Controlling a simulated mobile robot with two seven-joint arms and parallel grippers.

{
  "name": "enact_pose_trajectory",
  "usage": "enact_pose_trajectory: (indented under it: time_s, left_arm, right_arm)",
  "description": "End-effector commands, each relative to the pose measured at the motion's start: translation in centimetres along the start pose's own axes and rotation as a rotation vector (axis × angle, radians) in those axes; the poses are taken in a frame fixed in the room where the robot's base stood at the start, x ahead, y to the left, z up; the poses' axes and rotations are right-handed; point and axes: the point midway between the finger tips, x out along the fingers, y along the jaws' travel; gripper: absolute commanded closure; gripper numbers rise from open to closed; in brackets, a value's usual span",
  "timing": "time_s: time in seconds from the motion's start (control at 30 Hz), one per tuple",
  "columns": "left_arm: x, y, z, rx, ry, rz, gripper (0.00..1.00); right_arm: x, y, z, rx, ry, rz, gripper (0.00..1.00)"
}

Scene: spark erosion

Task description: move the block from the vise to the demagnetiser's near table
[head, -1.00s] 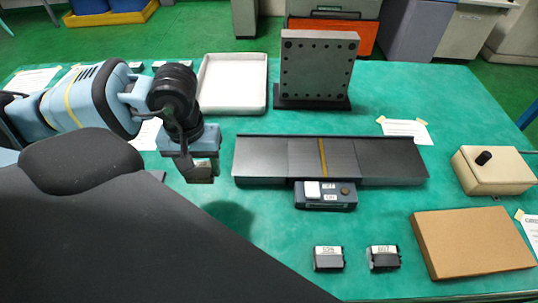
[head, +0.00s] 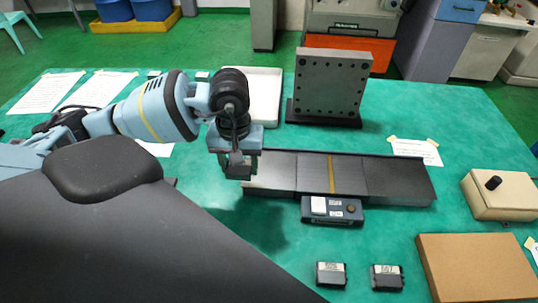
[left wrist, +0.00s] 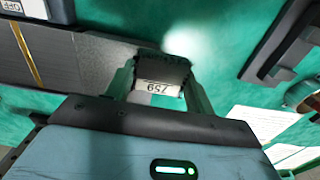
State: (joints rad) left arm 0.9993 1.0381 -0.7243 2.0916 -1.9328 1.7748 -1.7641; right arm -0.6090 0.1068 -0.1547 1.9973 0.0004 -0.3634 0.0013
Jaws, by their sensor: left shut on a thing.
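My left gripper (head: 238,170) is shut on a small dark block (left wrist: 162,72) with a white number label, which shows between the two fingers in the left wrist view. The demagnetiser (head: 332,173) is a long dark grey slab with a brass strip across its middle and a blue control box (head: 332,210) in front. In the head view the gripper overlaps the left end of its left table (head: 275,178). Whether the block touches that table I cannot tell. The vise is not clearly seen in the head view; my arm covers much of the left side.
Two small labelled blocks (head: 331,275) (head: 387,277) lie in front. A drilled angle plate (head: 330,85) and a white tray (head: 262,95) stand behind. A brown board (head: 478,267) and a beige box with a black knob (head: 500,195) are at right.

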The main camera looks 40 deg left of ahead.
Motion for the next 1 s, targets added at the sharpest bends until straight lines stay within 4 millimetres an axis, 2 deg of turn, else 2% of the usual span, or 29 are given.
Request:
enact_pose_trajectory:
  time_s: [0.03,0.2,0.4,0.87,1.0]
  left_arm:
    - [-0.3,1.1,-0.7,0.001,0.004,0.007,0.86]
    - [0.1,3.5,-2.9,0.000,0.002,0.005,0.86]
    - [0.5,5.5,-4.8,0.000,0.002,0.003,0.86]
    - [0.6,6.8,-5.8,0.000,0.002,0.003,0.86]
    - [2.6,6.7,-5.8,0.000,-0.001,0.000,0.86]
  right_arm:
    - [-0.1,0.0,-0.4,-0.001,0.006,0.001,0.64]
    - [-0.2,0.1,-0.7,-0.003,0.011,0.002,0.64]
    - [-0.3,0.2,-0.8,-0.008,0.013,0.003,0.64]
    - [-0.2,0.4,-1.3,-0.012,0.023,0.004,0.64]
    - [-0.4,0.4,-2.0,-0.014,0.034,0.005,0.64]
